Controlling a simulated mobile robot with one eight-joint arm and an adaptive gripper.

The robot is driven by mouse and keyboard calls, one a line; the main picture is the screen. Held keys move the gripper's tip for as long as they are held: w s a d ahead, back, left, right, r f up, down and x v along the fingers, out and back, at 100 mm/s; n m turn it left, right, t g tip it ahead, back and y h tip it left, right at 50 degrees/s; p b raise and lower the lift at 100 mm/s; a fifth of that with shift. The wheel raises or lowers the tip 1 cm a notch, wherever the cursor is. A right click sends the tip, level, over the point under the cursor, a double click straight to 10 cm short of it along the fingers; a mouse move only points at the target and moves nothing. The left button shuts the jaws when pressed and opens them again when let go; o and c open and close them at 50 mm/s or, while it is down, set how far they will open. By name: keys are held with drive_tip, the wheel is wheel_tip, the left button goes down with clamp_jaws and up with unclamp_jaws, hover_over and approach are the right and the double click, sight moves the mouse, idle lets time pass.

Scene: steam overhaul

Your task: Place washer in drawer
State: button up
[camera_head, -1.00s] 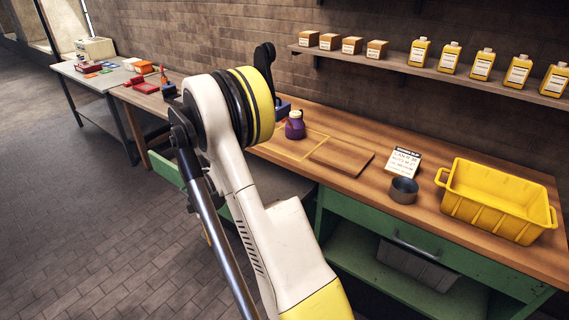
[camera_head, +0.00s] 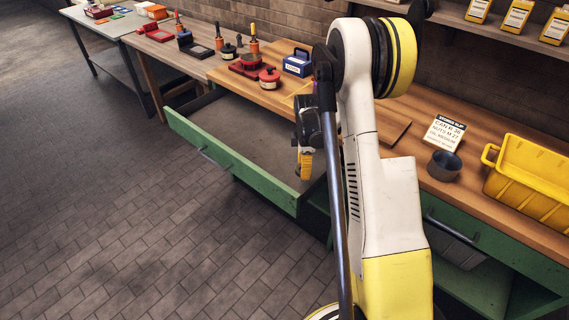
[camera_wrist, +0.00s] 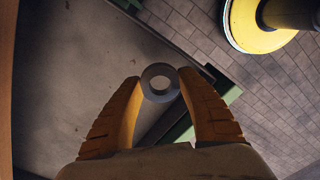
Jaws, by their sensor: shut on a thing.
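My gripper (camera_wrist: 160,100) is shut on a grey ring-shaped washer (camera_wrist: 147,92), held between its two yellow fingertips in the wrist view. In the head view my gripper (camera_head: 303,172) hangs at the right end of the open green drawer (camera_head: 235,165); the washer cannot be made out there. In the wrist view the drawer's grey floor (camera_wrist: 70,80) lies below and left of the washer, and its green front edge (camera_wrist: 205,110) shows to the right. The washer appears over the drawer near its front edge; its exact height is unclear.
The wooden bench top (camera_head: 240,90) holds red tools, a blue box (camera_head: 297,63), a grey cup (camera_head: 444,165), a white sign (camera_head: 444,132) and a yellow crate (camera_head: 530,180). Open floor (camera_head: 120,220) lies in front of the drawer.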

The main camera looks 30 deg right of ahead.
drive_tip(key=b, duration=0.2)
hover_over(284, 181)
wheel_tip(284, 181, down, 5)
drive_tip(key=shift+r, duration=0.15)
drive_tip(key=shift+f+b, duration=0.9)
drive_tip(key=shift+f, duration=1.05)
drive_tip(key=shift+f, duration=0.2)
drive_tip(key=o, duration=1.3)
drive_tip(key=shift+c, duration=0.2)
drive_tip(key=shift+r, duration=0.1)
